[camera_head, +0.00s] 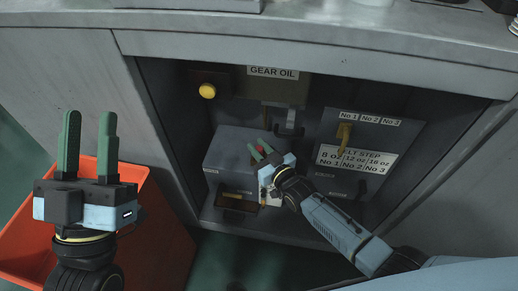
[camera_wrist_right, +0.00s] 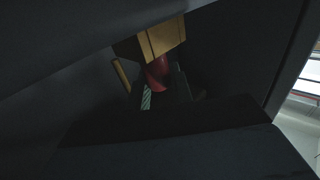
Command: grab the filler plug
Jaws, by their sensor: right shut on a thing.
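The filler plug (camera_head: 260,149) shows as a small red piece in the recess under the counter. My right gripper (camera_head: 262,153) reaches in above the grey box (camera_head: 232,150), with its green fingers shut on the red plug. In the right wrist view, the red plug (camera_wrist_right: 157,73) sits between the dark fingers (camera_wrist_right: 160,93), just below a tan block (camera_wrist_right: 161,38). Whether the plug is still seated there is too dark to tell. My left gripper (camera_head: 88,130) is open and empty, pointing up at the left.
A GEAR OIL label (camera_head: 273,72) is at the back of the recess, with a yellow knob (camera_head: 207,91) to its left. A labelled grey box (camera_head: 345,155) stands at the right. An orange bin (camera_head: 160,235) is behind my left gripper. The counter (camera_head: 330,30) overhangs the recess.

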